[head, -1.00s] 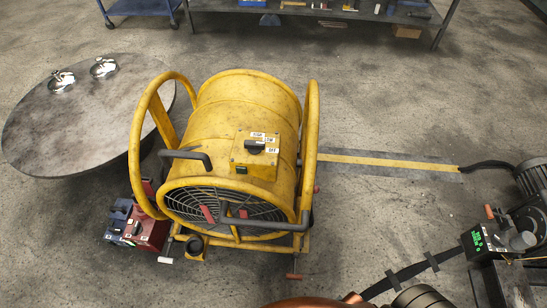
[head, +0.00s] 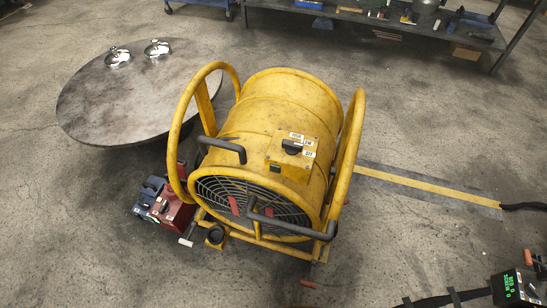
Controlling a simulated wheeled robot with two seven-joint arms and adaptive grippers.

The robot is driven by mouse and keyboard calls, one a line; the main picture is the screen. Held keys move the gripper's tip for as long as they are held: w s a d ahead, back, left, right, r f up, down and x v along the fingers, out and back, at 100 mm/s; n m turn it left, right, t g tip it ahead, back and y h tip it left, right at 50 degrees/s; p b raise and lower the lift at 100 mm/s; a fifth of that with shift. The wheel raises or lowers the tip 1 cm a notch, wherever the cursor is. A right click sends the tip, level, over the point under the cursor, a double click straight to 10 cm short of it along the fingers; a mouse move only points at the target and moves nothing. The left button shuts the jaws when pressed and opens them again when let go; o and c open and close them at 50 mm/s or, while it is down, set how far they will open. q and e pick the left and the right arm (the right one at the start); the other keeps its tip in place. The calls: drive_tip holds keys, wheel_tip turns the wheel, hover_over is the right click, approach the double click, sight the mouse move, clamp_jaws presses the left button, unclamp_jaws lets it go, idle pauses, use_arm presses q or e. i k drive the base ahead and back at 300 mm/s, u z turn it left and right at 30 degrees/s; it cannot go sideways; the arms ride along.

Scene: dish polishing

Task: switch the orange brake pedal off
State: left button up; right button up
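A small orange pedal (head: 308,284) sticks out low at the front right foot of the yellow drum fan (head: 262,112), just above the floor. It looks like the brake pedal; whether it is on or off is too small to tell. A similar pale pedal (head: 186,242) is at the front left foot. The fan stands upright on its frame between two yellow hoop guards, with a switch box (head: 291,156) on top. Neither of my grippers shows in the head view.
A round grey table (head: 90,108) with two shiny metal items stands at the left. A red and blue box (head: 172,208) sits beside the fan's left foot. A yellow-striped strip (head: 430,187) lies on the floor at right. A black device (head: 510,287) is at lower right. Floor in front is clear.

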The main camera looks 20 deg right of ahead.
sight(308, 283)
drive_tip(key=z, duration=0.15)
drive_tip(key=k, duration=1.15)
drive_tip(key=z, duration=0.65)
drive_tip(key=i, duration=1.2)
drive_tip(key=z, duration=0.35)
